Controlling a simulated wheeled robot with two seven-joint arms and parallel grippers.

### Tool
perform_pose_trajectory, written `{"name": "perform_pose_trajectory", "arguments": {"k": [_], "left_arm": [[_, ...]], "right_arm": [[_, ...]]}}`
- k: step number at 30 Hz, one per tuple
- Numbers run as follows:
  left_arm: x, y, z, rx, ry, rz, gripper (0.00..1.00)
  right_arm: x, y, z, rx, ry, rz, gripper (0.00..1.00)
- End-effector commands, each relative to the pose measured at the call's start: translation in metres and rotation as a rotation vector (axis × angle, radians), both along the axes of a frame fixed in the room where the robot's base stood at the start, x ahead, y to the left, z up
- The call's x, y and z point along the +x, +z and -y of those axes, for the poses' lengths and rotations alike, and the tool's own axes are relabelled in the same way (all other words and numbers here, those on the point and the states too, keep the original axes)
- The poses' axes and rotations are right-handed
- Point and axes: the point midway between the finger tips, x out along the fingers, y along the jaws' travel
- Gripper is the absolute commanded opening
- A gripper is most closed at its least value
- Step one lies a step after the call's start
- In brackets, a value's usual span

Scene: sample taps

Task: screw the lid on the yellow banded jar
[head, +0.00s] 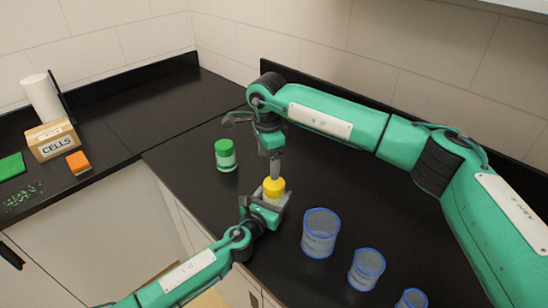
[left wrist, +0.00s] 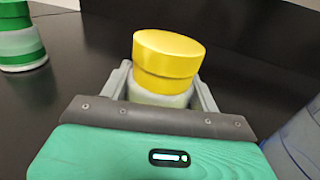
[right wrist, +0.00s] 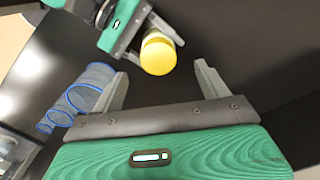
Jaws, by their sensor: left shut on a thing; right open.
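The yellow banded jar (head: 272,201) has a pale body, which shows between my left fingers in the left wrist view (left wrist: 160,98). The yellow lid (left wrist: 170,45) sits on top of it over a yellow band; whether it is threaded tight I cannot tell. The lid also shows in the right wrist view (right wrist: 158,55). My left gripper (head: 268,198) is shut on the jar's body from the front. My right gripper (head: 275,170) points down just above the lid, its fingers open and apart from it. In the right wrist view the lid lies beyond the gap between the fingertips.
A green-lidded jar (head: 226,155) stands left of the yellow one. Several blue-rimmed beakers (head: 320,234) stand to the right. A cardboard box marked CELLS (head: 52,139), an orange block (head: 78,162) and a paper roll (head: 41,97) are on the left counter. The counter behind is clear.

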Motion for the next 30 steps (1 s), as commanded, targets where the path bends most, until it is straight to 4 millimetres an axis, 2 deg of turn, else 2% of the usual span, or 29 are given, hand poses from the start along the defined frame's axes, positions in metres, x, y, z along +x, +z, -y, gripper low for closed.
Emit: {"name": "perform_pose_trajectory", "arguments": {"k": [9,15,21,30], "left_arm": [[0.0,0.0,0.0,0.0,0.0,0.001,0.0],[0.0,0.0,0.0,0.0,0.0,0.001,0.0],[0.0,0.0,0.0,0.0,0.0,0.001,0.0],[0.0,0.0,0.0,0.0,0.0,0.001,0.0]], "right_arm": [[0.002,0.001,0.009,-0.01,0.499,-0.01,0.77],[0.002,0.001,0.013,-0.011,0.722,-0.017,0.77],[0.002,0.001,0.015,-0.012,0.816,-0.019,0.77],[0.002,0.001,0.015,-0.011,0.824,-0.019,0.77]]}}
